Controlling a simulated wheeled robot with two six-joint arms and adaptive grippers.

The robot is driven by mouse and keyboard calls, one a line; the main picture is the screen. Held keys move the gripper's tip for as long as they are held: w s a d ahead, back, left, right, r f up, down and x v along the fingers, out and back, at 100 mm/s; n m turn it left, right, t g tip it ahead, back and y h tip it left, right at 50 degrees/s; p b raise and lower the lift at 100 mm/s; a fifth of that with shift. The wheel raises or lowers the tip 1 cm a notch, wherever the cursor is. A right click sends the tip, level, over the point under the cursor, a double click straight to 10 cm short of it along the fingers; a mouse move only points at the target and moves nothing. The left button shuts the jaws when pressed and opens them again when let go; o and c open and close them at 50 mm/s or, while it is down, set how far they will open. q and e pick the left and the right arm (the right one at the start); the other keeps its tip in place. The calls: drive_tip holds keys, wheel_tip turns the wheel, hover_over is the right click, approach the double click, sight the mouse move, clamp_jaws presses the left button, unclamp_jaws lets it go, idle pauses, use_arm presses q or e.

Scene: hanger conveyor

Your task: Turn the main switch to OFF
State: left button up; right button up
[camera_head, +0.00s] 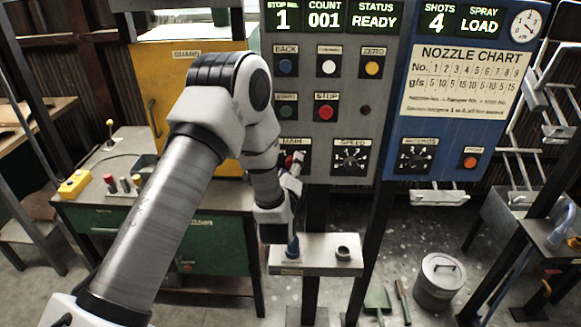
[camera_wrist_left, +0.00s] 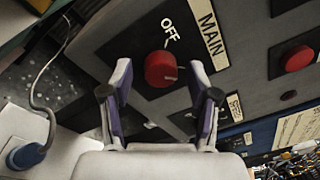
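The main switch is a red round knob on a black plate under a MAIN label, partly hidden by my arm in the head view (camera_head: 289,161). In the left wrist view, the knob (camera_wrist_left: 160,69) is in front of the fingers, with an OFF mark beside it on the plate. My left gripper (camera_wrist_left: 162,92) is open, one finger to either side of the knob and seemingly apart from it. It also shows in the head view (camera_head: 296,165) at the lower left of the grey panel. I cannot tell the knob's setting. My right gripper is not in view.
The grey panel (camera_head: 342,93) also holds a red STOP button (camera_head: 326,112) and a SPEED dial (camera_head: 351,158). A blue panel (camera_head: 398,120) stands to the right. Below is a small shelf (camera_head: 318,265). A green bench (camera_head: 100,213) with a yellow cabinet (camera_head: 165,80) stands left.

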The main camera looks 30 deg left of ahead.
use_arm(q)
drive_tip(key=c, duration=1)
drive_tip(key=shift+o, duration=0.2)
drive_tip(key=shift+n, duration=0.5)
drive_tip(key=n+y+b, duration=0.1)
drive_tip(key=n+b, duration=0.3)
drive_tip(key=n, duration=0.5)
drive_tip(key=n+y+b, duration=0.1)
drive_tip(key=n+b, duration=0.4)
drive_tip(key=n, duration=0.4)
drive_tip(key=shift+d+f, duration=0.15)
drive_tip(key=shift+f, duration=0.05)
drive_tip(key=shift+b, duration=0.3)
drive_tip(key=o, duration=1.2)
drive_tip(key=shift+w, duration=0.1)
drive_tip(key=shift+c, duration=0.2)
